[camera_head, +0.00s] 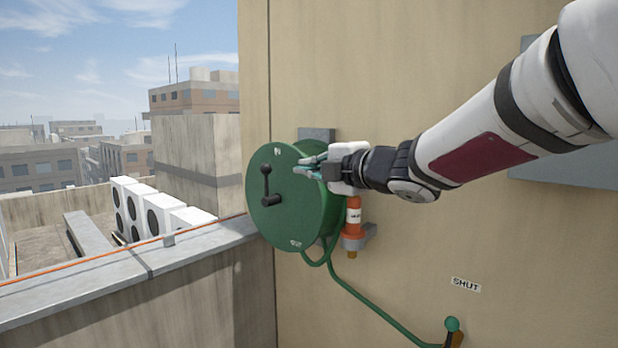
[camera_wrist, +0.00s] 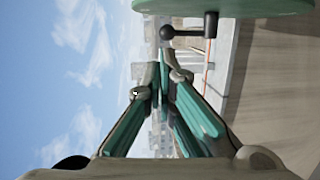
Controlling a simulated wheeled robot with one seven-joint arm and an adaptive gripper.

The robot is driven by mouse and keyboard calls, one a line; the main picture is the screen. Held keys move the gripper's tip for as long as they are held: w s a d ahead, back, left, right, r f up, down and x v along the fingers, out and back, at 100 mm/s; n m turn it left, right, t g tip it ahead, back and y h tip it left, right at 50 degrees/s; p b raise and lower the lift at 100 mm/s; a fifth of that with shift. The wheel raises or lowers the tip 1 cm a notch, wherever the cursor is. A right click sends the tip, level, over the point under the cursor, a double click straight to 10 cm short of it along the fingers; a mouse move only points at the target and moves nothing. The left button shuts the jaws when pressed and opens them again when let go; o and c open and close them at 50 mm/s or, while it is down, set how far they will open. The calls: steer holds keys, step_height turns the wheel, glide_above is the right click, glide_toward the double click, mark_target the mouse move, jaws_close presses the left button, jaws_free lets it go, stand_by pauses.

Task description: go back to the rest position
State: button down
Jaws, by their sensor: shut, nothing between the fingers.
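My gripper (camera_head: 308,163) is in front of the right side of a green hose reel (camera_head: 276,222) in the head view. The reel is mounted on the beige wall and carries a black crank handle (camera_head: 267,180). In the wrist view my gripper (camera_wrist: 160,62) has its teal fingers together, with nothing between them. The crank's black knob (camera_wrist: 168,33) and the reel's rim (camera_wrist: 245,5) show near the fingertips, at the top of that view. I cannot tell whether the gripper touches the reel.
An orange nozzle (camera_head: 353,218) sits in a grey holder right of the reel. A green hose (camera_head: 372,312) runs to a green-knobbed valve (camera_head: 452,325) below a "SHUT" label (camera_head: 466,284). A parapet (camera_head: 110,268) lies left, with white condensers (camera_head: 140,205) beyond. A grey panel (camera_head: 575,180) is behind my arm.

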steer(key=s+d+f+m+h, duration=0.1)
steer(key=s+d+m+h, duration=0.2)
steer(key=d+m, duration=0.25)
steer(key=s+d+m+t+h, duration=0.1)
steer(key=s+d+m+h, duration=0.25)
steer(key=d, duration=0.35)
steer(key=s+d+f+m+h, duration=0.1)
steer(key=s+d+m+h, duration=0.1)
steer(key=d+m+h, duration=0.3)
steer(key=s+d+f+m+g, duration=0.1)
steer(key=s+f+m, duration=0.3)
steer(key=s, duration=0.5)
steer(key=s+d+f+m+g, duration=0.2)
steer(key=s+f+m+g, duration=0.2)
steer(key=s, duration=0.5)
steer(key=s+d+f+m+g, duration=0.2)
steer(key=s+f+m+g, duration=0.1)
steer(key=s+f, duration=0.4)
steer(key=shift+s+f+m, duration=0.4)
steer(key=shift+s+m, duration=0.3)
steer(key=shift+s, duration=0.3)
steer(key=shift+d+y, duration=0.1)
steer(key=shift+y, duration=0.15)
